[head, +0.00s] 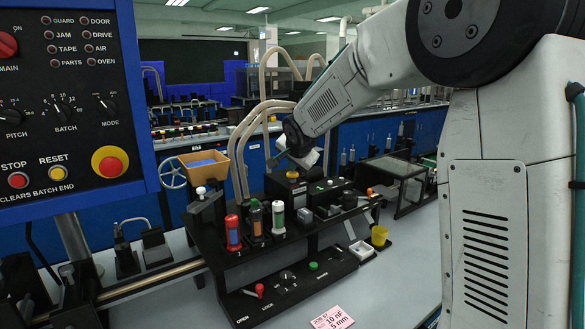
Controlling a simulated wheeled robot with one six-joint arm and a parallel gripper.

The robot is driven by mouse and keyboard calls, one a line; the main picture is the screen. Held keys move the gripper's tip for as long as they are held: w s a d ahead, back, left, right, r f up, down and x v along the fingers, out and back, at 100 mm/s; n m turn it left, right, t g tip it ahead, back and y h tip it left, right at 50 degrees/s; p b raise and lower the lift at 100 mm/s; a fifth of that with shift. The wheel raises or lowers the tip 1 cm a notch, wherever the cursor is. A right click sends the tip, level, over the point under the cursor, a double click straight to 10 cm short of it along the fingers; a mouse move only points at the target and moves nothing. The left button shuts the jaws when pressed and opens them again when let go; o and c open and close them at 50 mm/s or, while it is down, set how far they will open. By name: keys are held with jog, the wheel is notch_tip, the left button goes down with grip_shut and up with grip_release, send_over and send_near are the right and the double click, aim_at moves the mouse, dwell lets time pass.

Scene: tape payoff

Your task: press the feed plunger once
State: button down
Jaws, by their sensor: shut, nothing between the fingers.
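A yellow-topped round knob (292,174) stands on a black block at the back of the bench machine; it looks like the feed plunger, but I see no label naming it. My gripper (304,160) is close above and slightly right of this knob, at the end of the arm that comes in from the upper right. Its fingers are small and partly hidden by the wrist; they are shut and hold nothing. I cannot tell whether they touch the knob.
Red, dark and white cylinders (278,217) stand along the machine's front. Below are a green button (313,266), a black dial (287,279) and a red-tipped lever (259,289). A yellow cup (379,236) stands right. A control panel (66,100) fills the upper left.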

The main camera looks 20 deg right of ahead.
aim_at(293, 174)
jog(key=shift+f, duration=0.2)
jog(key=shift+r, duration=1.7)
notch_tip(293, 174, up, 5)
jog(key=shift+r, duration=0.1)
dwell(0.7)
